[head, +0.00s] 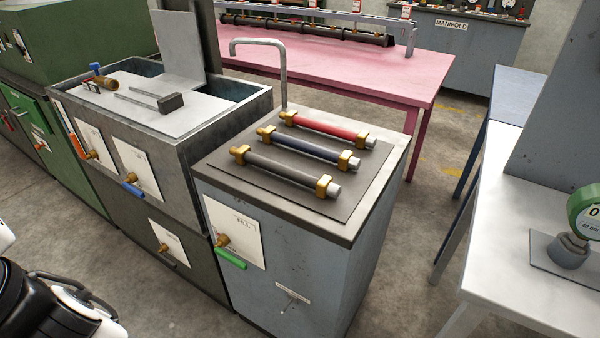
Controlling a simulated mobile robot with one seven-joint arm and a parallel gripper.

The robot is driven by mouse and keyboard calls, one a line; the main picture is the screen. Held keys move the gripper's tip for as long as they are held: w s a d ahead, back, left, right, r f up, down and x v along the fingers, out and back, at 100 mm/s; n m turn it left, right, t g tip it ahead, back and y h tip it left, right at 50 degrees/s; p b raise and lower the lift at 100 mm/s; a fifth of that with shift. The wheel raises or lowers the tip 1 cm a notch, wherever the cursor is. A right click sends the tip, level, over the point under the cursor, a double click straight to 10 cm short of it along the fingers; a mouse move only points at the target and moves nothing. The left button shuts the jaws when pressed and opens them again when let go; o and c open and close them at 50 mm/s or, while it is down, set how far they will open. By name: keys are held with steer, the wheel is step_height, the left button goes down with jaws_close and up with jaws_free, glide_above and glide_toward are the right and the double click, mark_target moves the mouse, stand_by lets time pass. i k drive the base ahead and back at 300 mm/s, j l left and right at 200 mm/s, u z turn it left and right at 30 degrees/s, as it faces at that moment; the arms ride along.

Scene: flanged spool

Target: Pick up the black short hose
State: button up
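The black short hose (283,168) lies on a dark mat (217,160) on top of the grey fill cabinet (310,262). It is the nearest of three parallel hoses and has brass fittings at both ends, with a pale tip at its right end. The blue hose (302,146) lies just behind it, and the red hose (327,126) is behind that. My arm shows only in part at the lower left, well apart from the hoses. The fingers of my gripper are not in view.
A bent metal pipe (284,72) rises at the cabinet's back left. A grey sink unit (190,152) adjoins on the left. A pink table (370,75) stands behind. A pale table (510,235) with a green gauge (585,212) is at right. Floor shows between cabinet and pale table.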

mark_target(324, 186)
steer(key=l+u, duration=0.15)
steer(key=l, duration=1.25)
steer(key=i+j, duration=0.2)
steer(key=i, duration=0.25)
